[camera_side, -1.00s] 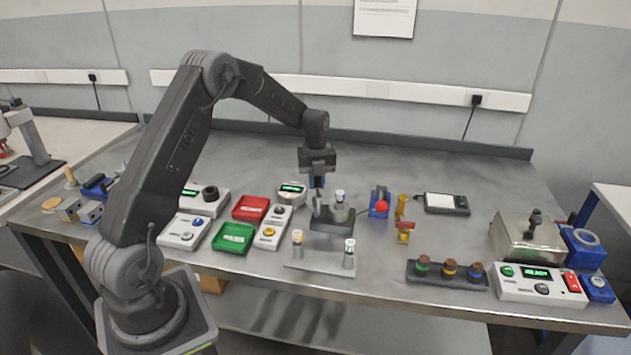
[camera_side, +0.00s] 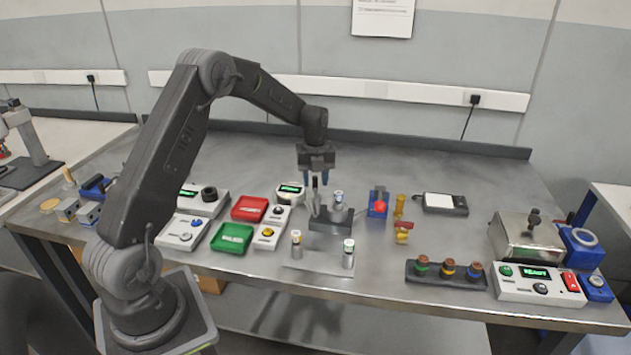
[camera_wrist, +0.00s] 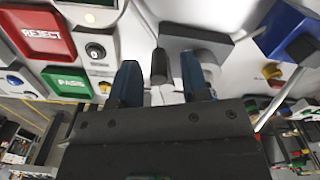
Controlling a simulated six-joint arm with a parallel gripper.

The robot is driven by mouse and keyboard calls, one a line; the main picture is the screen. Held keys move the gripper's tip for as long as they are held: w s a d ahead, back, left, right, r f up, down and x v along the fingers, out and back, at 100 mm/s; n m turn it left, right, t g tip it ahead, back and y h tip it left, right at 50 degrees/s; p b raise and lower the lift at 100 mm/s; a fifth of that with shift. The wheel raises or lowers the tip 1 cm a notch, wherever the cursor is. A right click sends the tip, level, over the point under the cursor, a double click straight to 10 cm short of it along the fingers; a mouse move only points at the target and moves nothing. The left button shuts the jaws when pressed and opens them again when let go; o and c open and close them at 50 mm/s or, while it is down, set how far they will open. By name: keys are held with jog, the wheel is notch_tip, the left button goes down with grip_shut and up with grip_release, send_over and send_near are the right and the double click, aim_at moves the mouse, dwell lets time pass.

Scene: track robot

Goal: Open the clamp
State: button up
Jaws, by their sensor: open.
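The clamp (camera_side: 331,222) is a dark grey block on the bench with an upright lever (camera_side: 315,197) at its left and a small vial (camera_side: 338,198) with a pale cap at its top. My gripper (camera_side: 316,182) points down over the lever, its two blue fingers apart. In the wrist view the black lever grip (camera_wrist: 158,66) shows between the open fingers of my gripper (camera_wrist: 160,82), with a gap on each side. The clamp's grey base (camera_wrist: 205,40) is partly hidden behind the right finger. Contact with the lever cannot be seen.
A red REJECT tray (camera_side: 249,208) and green PASS tray (camera_side: 232,237) lie left. Two vials stand in a low rack (camera_side: 322,261) in front. A blue device with a red ball (camera_side: 378,205) and a yellow valve (camera_side: 402,232) stand right. The bench behind is clear.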

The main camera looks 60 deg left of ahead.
notch_tip(320, 180, up, 13)
dwell(0.3)
jog(key=s+d+r+n+t, duration=0.1)
jog(key=s+d+r+n, duration=0.35)
jog(key=d, duration=0.25)
jog(key=s+d+r+n+t, duration=0.2)
jog(key=s+d+r+n, duration=0.2)
jog(key=s+d+n, duration=0.25)
jog(key=s+d+f+n+t, duration=0.1)
jog(key=s+d+n, duration=0.4)
jog(key=s, duration=0.3)
jog(key=s+d+f+n+t, duration=0.1)
jog(key=s+d+n, duration=0.4)
jog(key=s+n, duration=0.2)
jog(key=shift+s+f+t, duration=0.3)
jog(key=shift+s+f, duration=0.05)
